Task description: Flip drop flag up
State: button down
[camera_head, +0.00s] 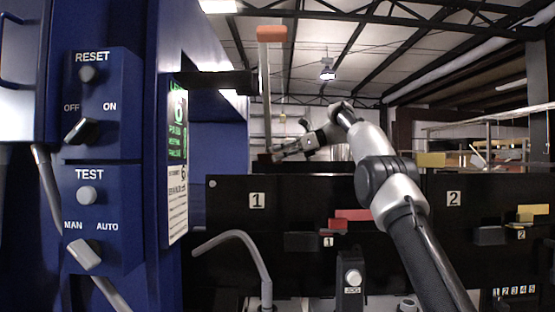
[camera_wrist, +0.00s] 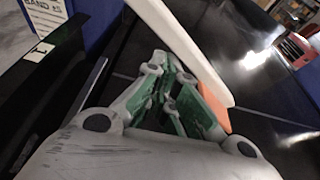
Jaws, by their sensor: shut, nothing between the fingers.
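A tall pale bar with an orange end, which looks like the drop flag (camera_head: 265,85), stands nearly upright behind the black panel marked 1, with its orange end at the top. Its foot is partly hidden near my gripper. My gripper (camera_head: 276,153) is beside the lower part of the bar, above the panel's top edge. In the wrist view, my gripper (camera_wrist: 168,92) has its green-padded fingers together with nothing between them. The pale bar (camera_wrist: 185,45) crosses just beyond the fingers, and orange shows beside them. Whether they touch cannot be told.
A blue control cabinet (camera_head: 105,160) with knobs and buttons stands on the left. Black panels (camera_head: 285,200) cross the front, with red (camera_head: 352,214) and yellow (camera_head: 533,209) pieces on them. A bent grey tube (camera_head: 245,240) rises in front. A dark horizontal bar (camera_head: 215,82) reaches from the cabinet.

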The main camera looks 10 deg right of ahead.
dwell(0.4)
jog(key=s+d, duration=0.2)
jog(key=d, duration=1)
jog(key=shift+s+d+r, duration=0.25)
jog(key=shift+s+d, duration=0.05)
jog(key=shift+d, duration=0.1)
jog(key=s+a+f+m+g+y, duration=0.2)
jog(key=s+a+f+m+g, duration=0.2)
jog(key=s+f+m, duration=0.4)
jog(key=shift+a+f+m, duration=0.55)
jog(key=shift+a+m, duration=0.05)
jog(key=shift+m, duration=0.1)
jog(key=shift+s, duration=0.1)
